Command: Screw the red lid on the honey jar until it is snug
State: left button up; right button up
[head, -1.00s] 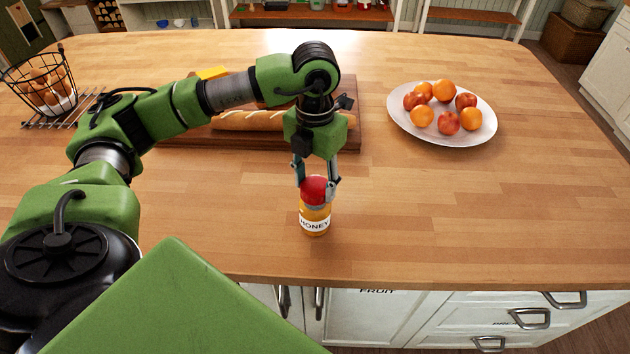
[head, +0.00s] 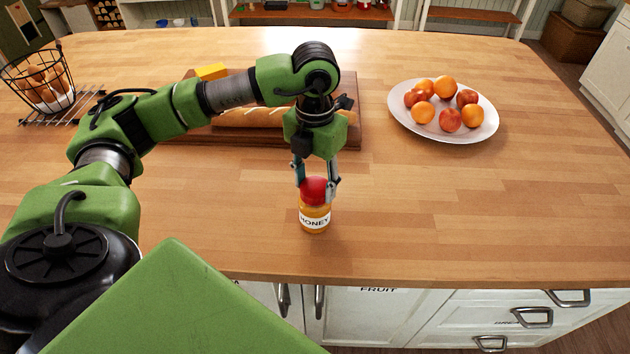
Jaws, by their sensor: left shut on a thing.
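The honey jar (head: 314,222) stands upright on the wooden counter near its front edge, with its "HONEY" label facing me. The red lid (head: 314,189) sits on top of the jar. My left gripper (head: 316,190) comes down from above and is shut on the red lid, one finger on each side. The gripper hides part of the lid, and whether the lid sits fully down on the jar's thread cannot be told. My right gripper is not in view.
A cutting board (head: 352,135) with a baguette (head: 248,118) lies behind my left arm. A white plate (head: 485,128) of oranges and apples is at the back right. A wire egg basket (head: 38,82) stands at the far left. The counter right of the jar is clear.

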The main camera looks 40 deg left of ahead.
pick_arm(q)
jog(key=shift+f+b, duration=0.35)
jog(key=shift+b, duration=0.05)
jog(key=o, duration=0.8)
jog(key=shift+c, duration=0.2)
jog(key=c, duration=0.5)
jog(key=m, duration=0.3)
jog(key=shift+m, duration=0.3)
jog(key=m, duration=0.9)
jog(key=shift+f, duration=0.1)
jog(key=m, duration=0.5)
jog(key=shift+m, duration=0.4)
